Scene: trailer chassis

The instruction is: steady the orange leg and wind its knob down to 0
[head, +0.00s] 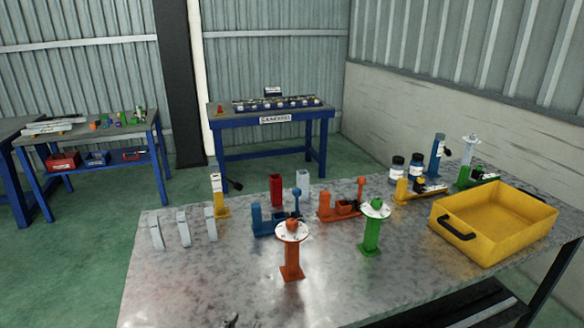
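The orange leg (291,262) stands upright on a square foot near the front middle of the metal table. A round white dial with dark marks sits on its top, and an orange knob (292,227) sits on the dial. The dial's reading is too small to make out. A small dark metallic piece (231,321) shows at the bottom edge, left of the leg and apart from it. It looks like the tip of my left gripper, but its opening cannot be seen. My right gripper is out of view. Nothing touches the orange leg.
A green leg (371,236) with a similar dial stands right of the orange one. Blue (262,222) and orange (336,207) brackets stand behind. Grey upright pieces (183,228) stand left, a yellow bin (497,240) right. The tabletop in front of the leg is clear.

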